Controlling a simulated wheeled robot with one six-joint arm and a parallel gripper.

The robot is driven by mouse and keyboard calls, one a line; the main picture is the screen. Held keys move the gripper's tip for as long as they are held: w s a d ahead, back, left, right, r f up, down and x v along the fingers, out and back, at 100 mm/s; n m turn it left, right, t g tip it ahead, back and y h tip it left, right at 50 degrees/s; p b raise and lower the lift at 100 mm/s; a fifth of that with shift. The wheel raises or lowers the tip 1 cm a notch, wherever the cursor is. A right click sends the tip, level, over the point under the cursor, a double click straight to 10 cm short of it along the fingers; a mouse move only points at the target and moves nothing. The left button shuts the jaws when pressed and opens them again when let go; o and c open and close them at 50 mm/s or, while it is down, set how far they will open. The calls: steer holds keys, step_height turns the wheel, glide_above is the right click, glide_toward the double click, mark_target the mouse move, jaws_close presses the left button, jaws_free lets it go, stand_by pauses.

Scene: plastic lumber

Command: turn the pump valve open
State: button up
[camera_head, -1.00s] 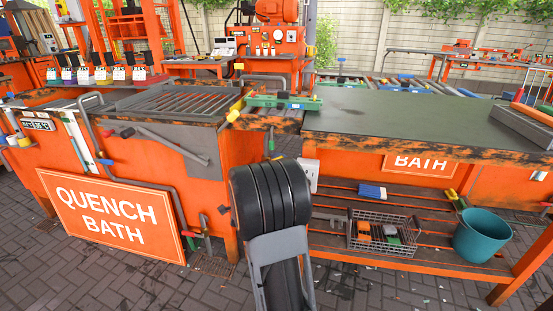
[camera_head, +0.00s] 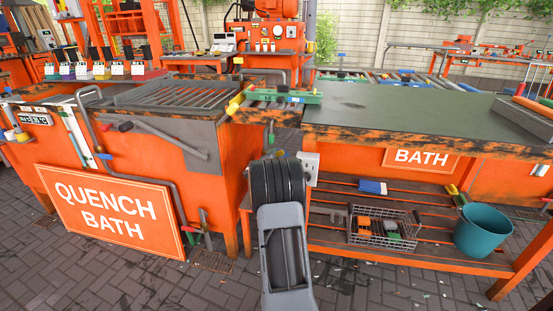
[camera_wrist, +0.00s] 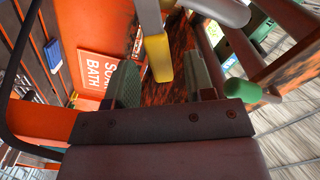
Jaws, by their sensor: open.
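I cannot pick out the pump valve for certain. In the wrist view, a bar with a yellow end (camera_wrist: 158,58) reaches down from the top, in line with the gap between my fingers. A green-ended handle (camera_wrist: 240,91) is to the right, outside the right finger. In the head view a small green handle (camera_head: 270,137) hangs below the bench edge, just above my arm. My gripper (camera_wrist: 162,88) is open, its two fingers apart and nothing visibly clamped. My arm hides the gripper in the head view.
The orange quench bath (camera_head: 215,160) stands left, with a grey pipe down its front. A dark-topped bench (camera_head: 400,110) runs right, with a wire basket (camera_head: 385,228) and teal bucket (camera_head: 483,231) on its lower shelf.

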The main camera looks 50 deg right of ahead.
steer(key=shift+x, duration=0.95)
jaws_close()
